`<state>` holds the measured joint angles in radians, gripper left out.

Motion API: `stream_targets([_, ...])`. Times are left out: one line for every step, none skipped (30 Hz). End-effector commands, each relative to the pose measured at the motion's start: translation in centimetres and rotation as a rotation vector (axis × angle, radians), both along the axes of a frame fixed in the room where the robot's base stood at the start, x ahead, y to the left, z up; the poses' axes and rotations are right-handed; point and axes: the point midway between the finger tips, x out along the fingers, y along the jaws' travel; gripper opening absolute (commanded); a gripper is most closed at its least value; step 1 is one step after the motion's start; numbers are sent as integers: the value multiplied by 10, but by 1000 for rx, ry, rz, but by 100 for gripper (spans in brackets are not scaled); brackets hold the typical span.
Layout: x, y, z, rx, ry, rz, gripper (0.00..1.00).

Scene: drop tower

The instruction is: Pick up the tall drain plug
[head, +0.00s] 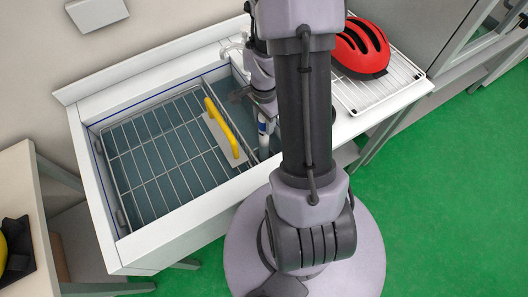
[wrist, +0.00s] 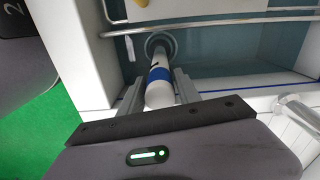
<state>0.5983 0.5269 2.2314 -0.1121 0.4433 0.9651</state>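The tall drain plug (wrist: 159,82) is a white cylinder with a blue band. It stands in the round dark drain (wrist: 160,42) of the sink. In the head view the plug (head: 263,128) shows just below my gripper, partly hidden by my arm. My gripper (wrist: 160,78) is open, with one finger on each side of the plug near its blue band. A narrow gap seems to show between the plug and each fingertip. In the head view my gripper (head: 262,103) is mostly hidden by my arm.
A wire rack (head: 160,150) covers the left part of the sink, with a yellow-handled trowel (head: 226,130) on its right edge. A red helmet (head: 361,47) sits on a white drying rack (head: 395,82) at the right. A faucet (head: 232,45) stands behind the sink.

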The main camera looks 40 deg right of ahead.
Motion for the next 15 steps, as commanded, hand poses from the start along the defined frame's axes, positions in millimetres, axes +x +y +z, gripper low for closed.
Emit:
stream_targets([0, 0, 0, 0, 0, 0, 27])
stream_targets([0, 0, 0, 0, 0, 0, 22])
stream_targets([0, 0, 0, 0, 0, 0, 14])
stream_targets([0, 0, 0, 0, 0, 0, 8])
stream_targets([0, 0, 0, 0, 0, 0, 2])
stream_targets([0, 0, 0, 0, 0, 0, 0])
stream_targets([0, 0, 0, 0, 0, 0, 0])
stream_targets([0, 0, 0, 0, 0, 0, 0])
stream_targets([0, 0, 0, 0, 0, 0, 0])
stream_targets([0, 0, 0, 0, 0, 0, 0])
stream_targets([0, 0, 0, 0, 0, 0, 0])
stream_targets([0, 0, 0, 0, 0, 0, 0])
stream_targets([0, 0, 0, 0, 0, 0, 0])
stream_targets([0, 0, 0, 0, 0, 0, 0])
stream_targets([0, 0, 0, 0, 0, 0, 0])
